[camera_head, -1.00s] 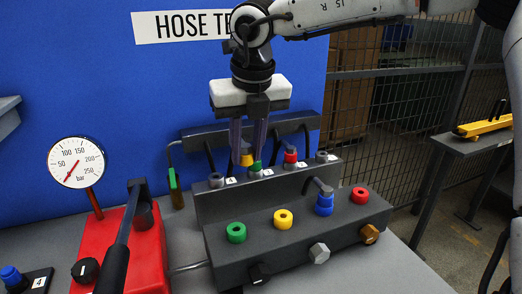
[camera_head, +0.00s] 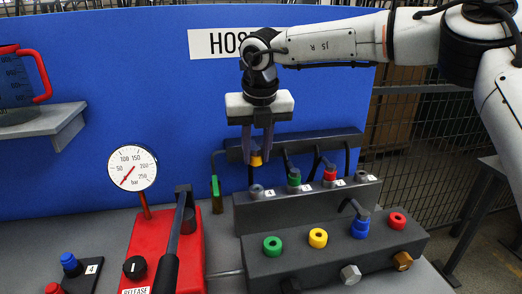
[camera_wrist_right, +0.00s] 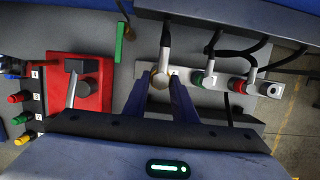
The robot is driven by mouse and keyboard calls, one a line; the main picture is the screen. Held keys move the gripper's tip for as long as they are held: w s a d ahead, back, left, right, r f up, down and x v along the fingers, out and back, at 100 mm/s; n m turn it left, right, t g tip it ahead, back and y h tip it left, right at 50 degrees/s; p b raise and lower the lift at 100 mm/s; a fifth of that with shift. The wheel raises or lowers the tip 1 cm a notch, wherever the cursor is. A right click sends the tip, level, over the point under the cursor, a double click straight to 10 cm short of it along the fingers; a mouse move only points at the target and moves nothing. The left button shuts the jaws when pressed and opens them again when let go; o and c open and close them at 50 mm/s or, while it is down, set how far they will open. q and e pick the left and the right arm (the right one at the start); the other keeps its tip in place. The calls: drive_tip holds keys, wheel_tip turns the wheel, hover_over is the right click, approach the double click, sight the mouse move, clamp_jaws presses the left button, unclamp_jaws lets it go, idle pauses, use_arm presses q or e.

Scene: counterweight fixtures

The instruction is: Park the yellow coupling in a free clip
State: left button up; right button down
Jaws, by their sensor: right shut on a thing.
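My right gripper (camera_head: 259,150) is shut on the yellow coupling (camera_head: 255,160), which hangs on a dark hose. It holds the coupling above the leftmost grey clip (camera_head: 256,191), with a visible gap between them. In the right wrist view, the coupling (camera_wrist_right: 159,80) shows between my fingertips. A green coupling (camera_head: 294,179) and a red coupling (camera_head: 330,175) sit in the middle clips. The rightmost grey clip (camera_head: 361,176) is empty. My left gripper is not in view.
The block in front has green (camera_head: 273,245), yellow (camera_head: 318,238) and red (camera_head: 397,221) ports, and a blue coupling (camera_head: 360,227) on a port. A gauge (camera_head: 132,167) and red pump (camera_head: 136,250) stand left. A hose rail (camera_head: 330,138) runs behind the clips.

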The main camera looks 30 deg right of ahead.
sight(257, 166)
drive_tip(key=shift+f, duration=0.2)
drive_tip(key=shift+f+b, duration=0.55)
drive_tip(key=shift+b, duration=0.05)
drive_tip(key=shift+f, duration=0.1)
idle(0.3)
drive_tip(key=shift+s+b+x, duration=0.15)
drive_tip(key=shift+b+x, duration=0.45)
drive_tip(key=shift+x, duration=0.1)
drive_tip(key=shift+s+b+x, duration=0.15)
drive_tip(key=shift+b+x, duration=0.45)
drive_tip(key=shift+x, duration=0.05)
drive_tip(key=shift+a+f, duration=0.1)
drive_tip(key=shift+f, duration=0.2)
drive_tip(key=shift+f+b, duration=0.6)
drive_tip(key=shift+b, duration=0.1)
drive_tip(key=shift+f+b, duration=0.6)
drive_tip(key=shift+f, duration=0.05)
